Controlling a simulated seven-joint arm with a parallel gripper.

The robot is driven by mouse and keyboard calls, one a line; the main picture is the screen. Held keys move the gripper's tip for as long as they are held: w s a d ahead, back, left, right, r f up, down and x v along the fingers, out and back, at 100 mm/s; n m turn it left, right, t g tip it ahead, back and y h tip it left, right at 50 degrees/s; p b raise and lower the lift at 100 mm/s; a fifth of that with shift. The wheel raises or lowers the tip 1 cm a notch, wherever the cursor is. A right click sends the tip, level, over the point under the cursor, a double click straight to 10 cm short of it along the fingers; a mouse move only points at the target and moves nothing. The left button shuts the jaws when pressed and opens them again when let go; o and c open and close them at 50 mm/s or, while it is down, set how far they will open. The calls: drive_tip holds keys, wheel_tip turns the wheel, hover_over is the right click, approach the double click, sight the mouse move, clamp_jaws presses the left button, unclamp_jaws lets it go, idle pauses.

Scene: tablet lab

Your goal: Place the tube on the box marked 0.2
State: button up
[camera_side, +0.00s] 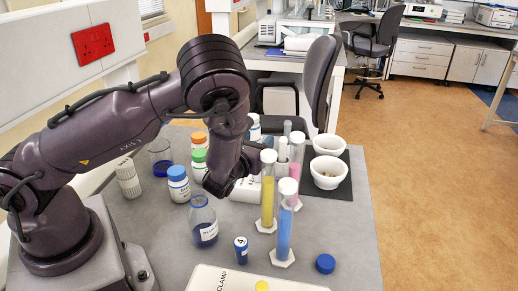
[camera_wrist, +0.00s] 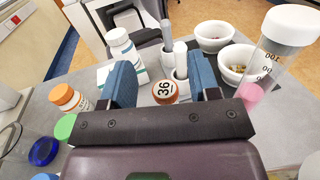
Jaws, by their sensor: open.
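My gripper (camera_wrist: 161,64) is open, its two blue fingers apart with nothing held between them. In the wrist view, a round brown-topped item marked 36 (camera_wrist: 164,92) shows in the gap between the fingers. Just beyond it stand slim pale upright pieces, one grey (camera_wrist: 167,36) and one white (camera_wrist: 181,60); I cannot tell which is the tube. In the side view, capped tall cylinders stand on hexagonal feet, one yellow (camera_side: 267,195), one blue (camera_side: 285,230) and one pink (camera_side: 295,168). A white box (camera_side: 245,191) is partly hidden behind my wrist; no 0.2 mark is readable.
Two white bowls (camera_side: 328,173) sit on a dark mat at the right. Bottles with blue (camera_side: 177,184), green and orange caps stand left of my gripper. A flask (camera_side: 203,225), a small blue vial (camera_side: 241,251), a blue cap (camera_side: 325,264) and a CLAMP board (camera_side: 215,280) are nearer.

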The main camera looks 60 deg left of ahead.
wheel_tip(320, 180, up, 4)
drive_tip(key=shift+f, duration=0.2)
drive_tip(key=shift+s+a+r+y, duration=0.1)
drive_tip(key=shift+a+r+y, duration=0.05)
drive_tip(key=shift+r+y, duration=0.2)
drive_tip(key=s+a+r+n+g+y, duration=0.1)
drive_tip(key=s+a+r+n+g, duration=0.25)
drive_tip(key=s+n+g, duration=0.5)
drive_tip(key=s+a+r+n+g+y, duration=0.25)
drive_tip(key=s+r+n+g, duration=0.3)
drive_tip(key=n, duration=0.65)
drive_tip(key=s+d+r+n+t+h, duration=0.2)
drive_tip(key=s+d+r+n+h, duration=0.1)
drive_tip(key=d+h, duration=0.3)
drive_tip(key=s+d+r+n+t+h, duration=0.2)
drive_tip(key=s+d+n+h, duration=0.4)
drive_tip(key=d, duration=0.3)
drive_tip(key=shift+s+d+r+h, duration=0.15)
drive_tip(key=shift+s+r+h, duration=0.05)
drive_tip(key=shift+r+h, duration=0.5)
